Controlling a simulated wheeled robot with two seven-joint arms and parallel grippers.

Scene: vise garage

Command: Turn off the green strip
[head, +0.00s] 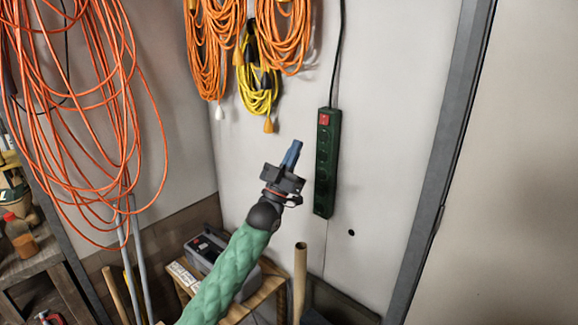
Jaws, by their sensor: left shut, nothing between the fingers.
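The green power strip (326,165) hangs upright on the pale wall in the head view, with a black cord running up from its top. A red switch (324,119) sits at its upper end, above several sockets. I cannot tell from this view whether the switch is on or off. My left gripper (295,147) is shut and empty. Its blue fingertips point up, to the left of the strip and a little below the height of the switch. A gap shows between fingertips and strip in the picture. My right gripper is not in view.
Orange cords (283,35) and a yellow cord (259,90) hang on the wall above my gripper. A large orange cord coil (85,60) hangs at left. Below are a small wooden table (262,291) with a grey device (205,250) and an upright wooden pole (300,275).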

